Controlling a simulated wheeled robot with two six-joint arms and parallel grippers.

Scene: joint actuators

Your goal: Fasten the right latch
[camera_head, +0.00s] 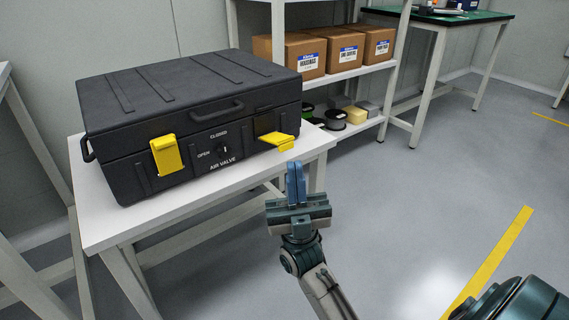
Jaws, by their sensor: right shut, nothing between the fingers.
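A closed black case (190,110) lies on a white table (105,222). My right gripper (295,181) is shut and empty. My left gripper is out of view.
A carrying handle (217,111) and an air valve knob (222,148) are on the case front between the latches. A shelf (345,75) with cardboard boxes (305,55) stands behind at the right. The grey floor at right is clear.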

